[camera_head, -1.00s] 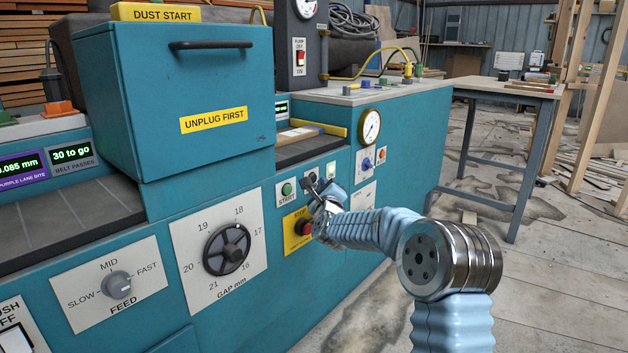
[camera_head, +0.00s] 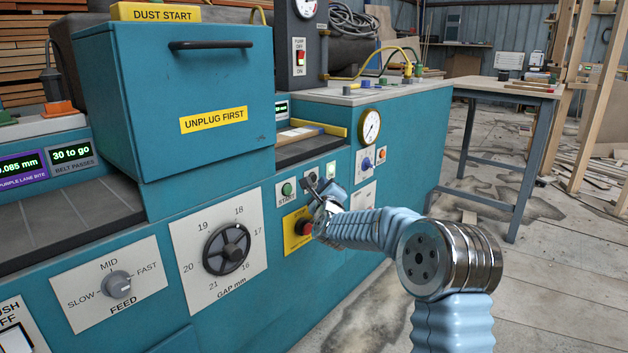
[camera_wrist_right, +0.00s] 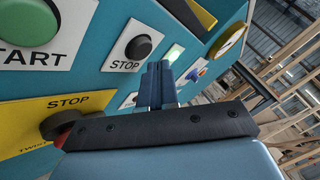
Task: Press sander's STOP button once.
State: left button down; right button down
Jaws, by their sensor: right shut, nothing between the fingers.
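The sander's STOP button (camera_wrist_right: 138,47) is a dark round button on a white plate labelled STOP in the right wrist view. My right gripper (camera_head: 313,182) is shut and empty in front of the panel. In the right wrist view its fingertips (camera_wrist_right: 161,66) appear just right of and below the STOP button; I cannot tell whether they touch the panel. The button looks uncovered there. My left gripper is out of view.
A red twist-type stop knob (camera_head: 303,227) on a yellow plate (camera_head: 293,239) sits just below and left of my right gripper. A gauge (camera_head: 370,126) and small knobs are to the right. The GAP handwheel (camera_head: 227,249) is to the left.

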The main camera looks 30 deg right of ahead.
jog(key=shift+w+a, duration=0.1)
jog(key=shift+w, duration=0.05)
dwell(0.5)
jog(key=shift+w+a+b, duration=0.1)
jog(key=shift+w+b, duration=0.15)
jog(key=shift+b, duration=0.05)
jog(key=shift+w+a, duration=0.15)
jog(key=shift+w, duration=0.25)
dwell(0.6)
jog(key=shift+s+d+b, duration=0.3)
jog(key=shift+s+b, duration=0.5)
jog(key=shift+b, duration=0.3)
